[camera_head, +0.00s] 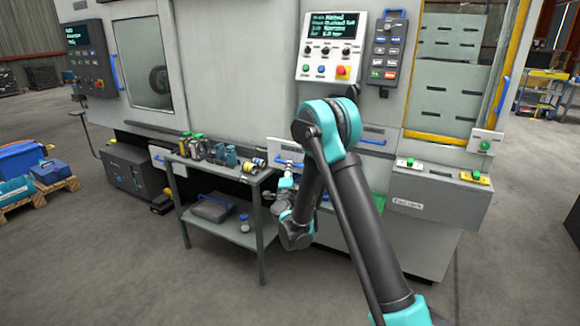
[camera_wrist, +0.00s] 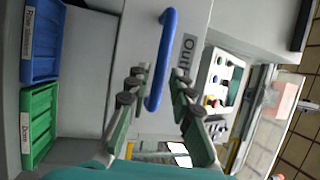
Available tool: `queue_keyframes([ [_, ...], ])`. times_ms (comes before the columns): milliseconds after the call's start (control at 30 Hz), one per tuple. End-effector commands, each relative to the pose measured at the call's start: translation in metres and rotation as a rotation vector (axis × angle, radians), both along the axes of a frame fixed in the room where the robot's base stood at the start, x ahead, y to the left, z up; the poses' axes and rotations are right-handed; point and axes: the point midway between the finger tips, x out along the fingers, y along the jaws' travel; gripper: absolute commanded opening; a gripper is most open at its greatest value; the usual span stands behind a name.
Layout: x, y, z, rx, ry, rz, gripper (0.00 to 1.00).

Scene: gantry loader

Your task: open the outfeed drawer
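In the wrist view, the pale drawer front (camera_wrist: 130,40) carries an upright blue bar handle (camera_wrist: 165,50) and a label starting "Out", its rest hidden behind a finger. My gripper (camera_wrist: 159,82) is open, with one finger on each side of the handle's lower half. Gaps show between the handle and both fingers, and nothing is held. I cannot tell how deep the fingertips reach around it. In the head view, my arm covers most of the drawer area, and I cannot make out the fingers or the handle there.
In the wrist view, a blue tray (camera_wrist: 42,40) and a green tray (camera_wrist: 39,122), marked "Done", lie at the left. In the head view, a grey work table (camera_head: 215,165) with tools stands left of my arm. A control panel (camera_head: 340,48) is above. Open floor lies in front.

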Motion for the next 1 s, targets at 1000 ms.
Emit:
queue_keyframes([
  [1000, -0.051, -0.009, 0.055, -0.271, 0.006, 0.17, 0.22],
])
